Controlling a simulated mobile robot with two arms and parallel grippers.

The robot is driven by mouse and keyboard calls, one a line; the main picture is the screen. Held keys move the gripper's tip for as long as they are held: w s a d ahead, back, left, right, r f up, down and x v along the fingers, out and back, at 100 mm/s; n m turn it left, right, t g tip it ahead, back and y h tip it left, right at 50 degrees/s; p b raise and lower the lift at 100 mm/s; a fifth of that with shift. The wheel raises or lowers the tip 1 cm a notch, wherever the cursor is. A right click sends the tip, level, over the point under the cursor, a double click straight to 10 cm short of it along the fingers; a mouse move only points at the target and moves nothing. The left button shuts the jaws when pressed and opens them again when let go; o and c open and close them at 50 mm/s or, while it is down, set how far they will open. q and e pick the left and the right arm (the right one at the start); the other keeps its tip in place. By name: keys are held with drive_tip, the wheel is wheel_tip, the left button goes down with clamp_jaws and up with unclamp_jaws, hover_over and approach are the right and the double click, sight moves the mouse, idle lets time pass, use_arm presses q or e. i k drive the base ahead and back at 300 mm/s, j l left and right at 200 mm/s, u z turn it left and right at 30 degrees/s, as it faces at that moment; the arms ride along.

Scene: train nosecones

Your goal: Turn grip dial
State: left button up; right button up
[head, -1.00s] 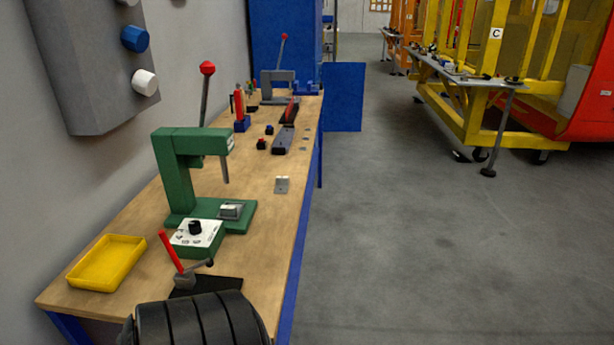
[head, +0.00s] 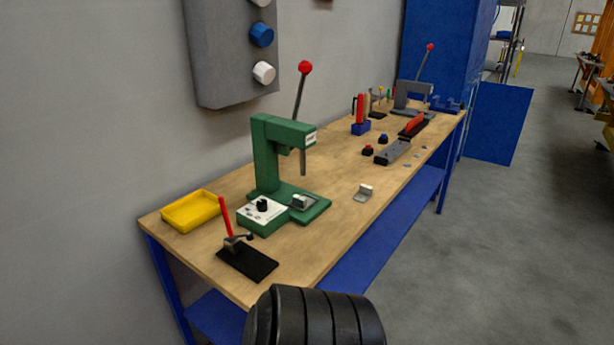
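A small black dial (head: 263,205) sits on the white top of a green control box (head: 262,216). The box stands at the front of a green lever press (head: 266,160) on the wooden workbench (head: 330,212). The press has a long lever with a red knob (head: 305,68). I cannot tell whether this black dial is the grip dial. Neither of my grippers is in view. A black ribbed part at the bottom edge seems to belong to my arm.
A yellow tray (head: 192,211) lies left of the press. A red-handled clamp on a black plate (head: 247,262) lies in front. A grey panel with blue and white knobs (head: 262,35) hangs on the wall.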

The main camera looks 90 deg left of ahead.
sight(262, 205)
drive_tip(key=i+j+u, duration=0.1)
drive_tip(key=i+u, duration=0.15)
drive_tip(key=u, duration=0.15)
drive_tip(key=i+u, duration=0.5)
drive_tip(key=u, duration=0.25)
drive_tip(key=i+u, duration=0.35)
drive_tip(key=k+l, duration=0.05)
drive_tip(key=k, duration=0.05)
